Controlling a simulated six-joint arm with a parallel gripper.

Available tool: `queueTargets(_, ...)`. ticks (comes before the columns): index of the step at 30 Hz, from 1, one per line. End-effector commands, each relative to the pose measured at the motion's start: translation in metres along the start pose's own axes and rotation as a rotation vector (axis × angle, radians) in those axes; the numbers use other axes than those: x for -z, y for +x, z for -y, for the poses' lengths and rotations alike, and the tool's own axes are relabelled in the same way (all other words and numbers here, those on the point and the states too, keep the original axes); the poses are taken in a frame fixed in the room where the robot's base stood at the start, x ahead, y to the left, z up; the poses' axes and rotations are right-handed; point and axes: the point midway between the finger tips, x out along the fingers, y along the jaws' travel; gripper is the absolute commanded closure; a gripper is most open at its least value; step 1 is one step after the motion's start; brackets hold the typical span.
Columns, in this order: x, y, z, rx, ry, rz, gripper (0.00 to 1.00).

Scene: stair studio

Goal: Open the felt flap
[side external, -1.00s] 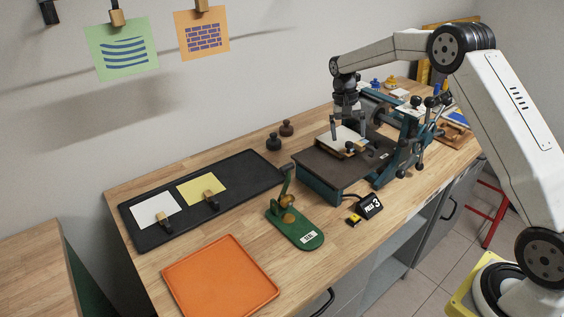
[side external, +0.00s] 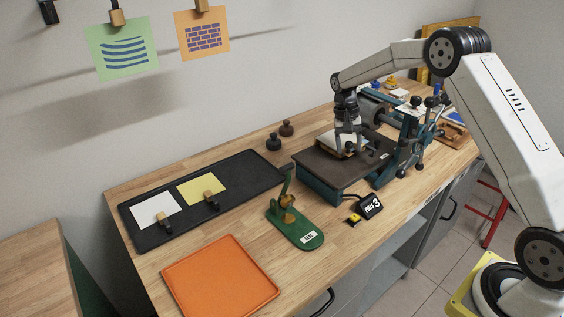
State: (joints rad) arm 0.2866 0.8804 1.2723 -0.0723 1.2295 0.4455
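A pale, cream sheet that looks like the felt flap (side external: 327,144) lies on the dark bed of the teal press (side external: 318,165). My gripper (side external: 347,148) points down right over this sheet and hides much of it. The fingertips are low, at or just above the sheet; I cannot tell whether they touch it. The fingers are too small and overlapped to show whether they are open or shut on the sheet's edge.
The press roller (side external: 372,110) and handwheel stand just right of my gripper. A green stand (side external: 295,228), a small black counter (side external: 370,205), an orange tray (side external: 220,278) and a black tray (side external: 240,178) are nearer. Two dark knobbed weights (side external: 273,142) stand by the wall.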

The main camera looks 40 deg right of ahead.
Motion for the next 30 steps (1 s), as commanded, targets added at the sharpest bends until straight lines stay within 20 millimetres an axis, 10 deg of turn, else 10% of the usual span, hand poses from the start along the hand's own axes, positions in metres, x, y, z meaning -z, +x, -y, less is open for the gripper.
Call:
queueTargets(4, 0.0, 0.0, -0.001, -0.002, 0.001, 0.0, 0.88)
queueTargets(30, 0.002, -0.021, 0.001, -0.001, 0.0, -0.004, 0.89)
